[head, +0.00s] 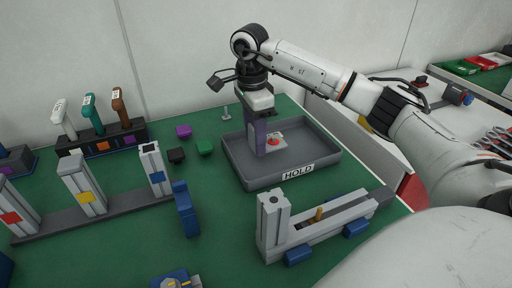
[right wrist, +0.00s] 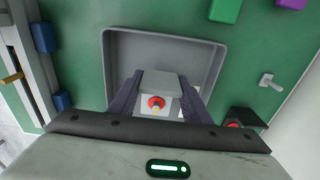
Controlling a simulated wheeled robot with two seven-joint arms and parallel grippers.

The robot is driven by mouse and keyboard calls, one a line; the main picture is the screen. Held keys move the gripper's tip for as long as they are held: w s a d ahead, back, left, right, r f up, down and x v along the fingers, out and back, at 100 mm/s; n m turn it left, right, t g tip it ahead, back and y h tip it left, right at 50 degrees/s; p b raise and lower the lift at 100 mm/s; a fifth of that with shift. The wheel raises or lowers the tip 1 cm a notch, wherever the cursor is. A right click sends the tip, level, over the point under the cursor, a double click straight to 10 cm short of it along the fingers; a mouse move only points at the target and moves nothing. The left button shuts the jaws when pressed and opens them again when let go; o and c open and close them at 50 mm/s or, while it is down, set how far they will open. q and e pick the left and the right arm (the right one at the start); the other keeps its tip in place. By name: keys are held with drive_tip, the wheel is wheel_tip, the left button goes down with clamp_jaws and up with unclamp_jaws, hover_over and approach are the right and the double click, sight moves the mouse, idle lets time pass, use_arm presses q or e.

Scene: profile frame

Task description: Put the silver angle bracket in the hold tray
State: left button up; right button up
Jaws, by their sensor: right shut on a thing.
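The hold tray (head: 237,170) is a grey tray with a "HOLD" label on its front wall; its rim also shows in the right wrist view (right wrist: 108,62). My right gripper (head: 262,150) points down inside the tray, near its middle. In the right wrist view its dark fingers (right wrist: 160,100) are shut on a silver-grey angled piece, the angle bracket (right wrist: 160,80), with a red round part on it. The bracket (head: 277,139) shows low beside the fingers in the head view; I cannot tell whether it touches the tray floor. My left gripper is out of view.
A grey profile frame with blue feet (head: 330,225) stands in front of the tray. A slotted rack (head: 100,140) and upright profiles (head: 83,185) stand left.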

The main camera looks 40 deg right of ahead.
drive_tip(key=shift+f, duration=1.8)
drive_tip(key=shift+f, duration=0.2)
drive_tip(key=o, duration=1.5)
drive_tip(key=shift+r, duration=0.1)
drive_tip(key=r, duration=1.2)
drive_tip(key=shift+w+a+r+p, duration=0.1)
drive_tip(key=shift+a+p, duration=0.15)
drive_tip(key=shift+p, duration=0.1)
